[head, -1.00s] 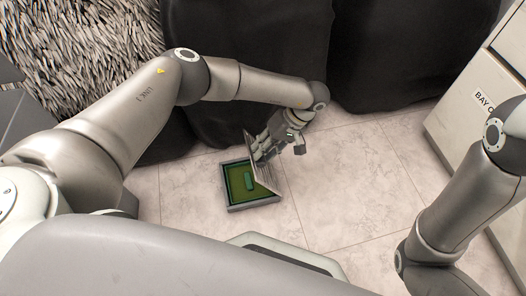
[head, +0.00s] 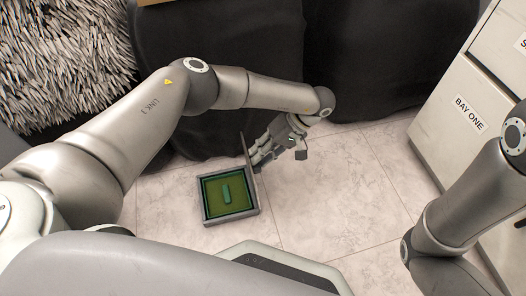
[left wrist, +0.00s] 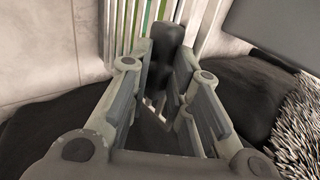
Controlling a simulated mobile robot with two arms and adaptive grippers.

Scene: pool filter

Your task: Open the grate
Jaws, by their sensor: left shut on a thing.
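The grate (head: 246,152) stands steeply raised at the back right edge of a square grey filter box (head: 232,217) set in the tiled floor. My left gripper (head: 258,163) is at the grate's right side, shut on its dark handle. In the left wrist view, the dark handle (left wrist: 165,42) sits between the fingers of my left gripper (left wrist: 162,75), with the pale bars of the grate (left wrist: 120,30) behind it. The box is uncovered from above and shows a green inside with a small green bar (head: 227,191). My right gripper is out of view.
Black draped forms (head: 230,60) stand behind the box. A shaggy grey rug or cover (head: 60,50) is at upper left. A white cabinet labelled BAY ONE (head: 470,90) stands at right. The tiled floor (head: 345,190) right of the box is clear.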

